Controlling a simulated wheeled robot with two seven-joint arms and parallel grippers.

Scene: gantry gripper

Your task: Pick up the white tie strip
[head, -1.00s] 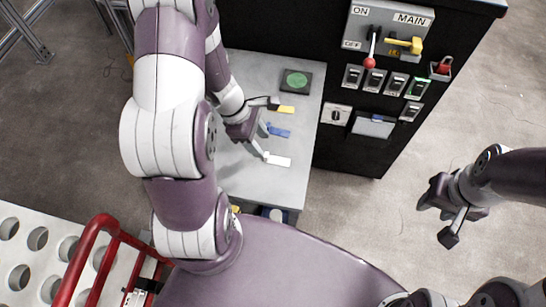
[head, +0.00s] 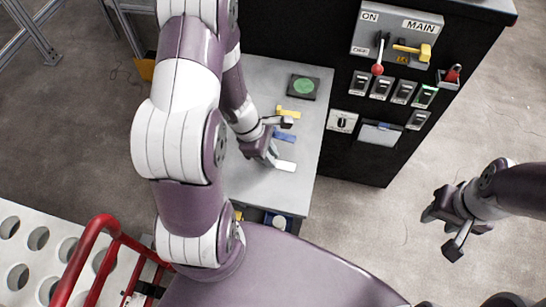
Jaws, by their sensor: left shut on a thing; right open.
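The white tie strip (head: 286,166) lies at the near end of a row of strips on the grey table top (head: 244,188). My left gripper (head: 274,162) is down at its left end, shut on it. The fingers and arm cover that end, and I cannot tell whether the strip is clear of the surface. A blue strip (head: 285,137) and a yellow strip (head: 288,114) lie farther back, partly behind the gripper. My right gripper (head: 455,225) is open and empty, over the floor at the right.
A green round pad on a dark square (head: 303,87) sits at the table's back. A black cabinet with a switch panel (head: 397,37) and several rocker switches stands right of the table. A red tube frame (head: 103,230) and a white perforated plate (head: 40,262) are at lower left.

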